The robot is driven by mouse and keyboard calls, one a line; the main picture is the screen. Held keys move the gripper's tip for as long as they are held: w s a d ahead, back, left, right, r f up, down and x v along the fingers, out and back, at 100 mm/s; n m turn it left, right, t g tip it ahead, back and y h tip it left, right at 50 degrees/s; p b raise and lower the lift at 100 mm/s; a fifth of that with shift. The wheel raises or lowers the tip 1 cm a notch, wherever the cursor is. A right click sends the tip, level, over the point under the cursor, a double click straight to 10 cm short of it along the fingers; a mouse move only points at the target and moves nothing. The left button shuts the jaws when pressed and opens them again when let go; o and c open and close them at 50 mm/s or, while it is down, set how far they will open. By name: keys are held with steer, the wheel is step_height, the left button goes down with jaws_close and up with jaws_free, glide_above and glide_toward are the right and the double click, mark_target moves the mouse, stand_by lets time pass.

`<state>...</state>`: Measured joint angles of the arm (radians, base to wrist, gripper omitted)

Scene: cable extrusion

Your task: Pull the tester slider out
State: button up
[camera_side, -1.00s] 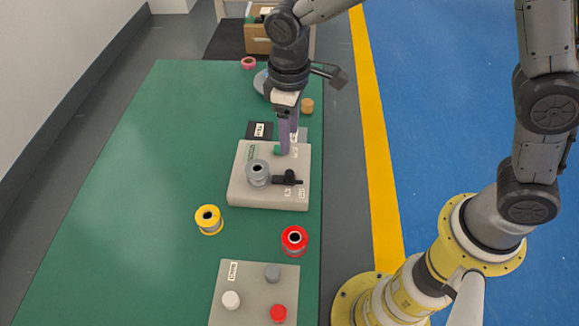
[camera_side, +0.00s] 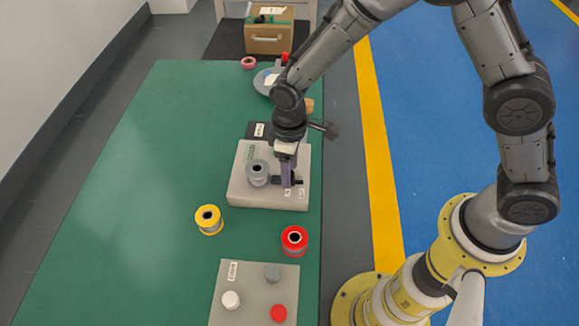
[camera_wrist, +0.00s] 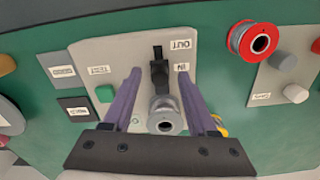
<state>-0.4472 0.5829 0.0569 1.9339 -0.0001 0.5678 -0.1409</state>
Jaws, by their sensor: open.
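The tester (camera_side: 240,185) is a pale grey box; it also shows in the wrist view (camera_wrist: 100,52). Its black slider (camera_wrist: 159,76) sits beside the IN label, with a dark slot running up toward the OUT label. In the side view the slider (camera_side: 298,181) is partly hidden behind my fingers. My gripper (camera_wrist: 159,74) is open, with one purple finger on each side of the slider and a gap to it. In the side view my gripper (camera_side: 288,185) points down at the tester's top; exact height is unclear.
A grey spool (camera_side: 257,171) sits on the tester close to my fingers. A green button (camera_wrist: 105,93) is near the TEST label. A yellow spool (camera_side: 209,219), a red spool (camera_side: 295,240) and a plate with pegs (camera_side: 250,290) stand nearby. The green table is clear at left.

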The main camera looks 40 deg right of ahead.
steer(key=shift+c, duration=0.2)
jaws_close()
stand_by(1.1)
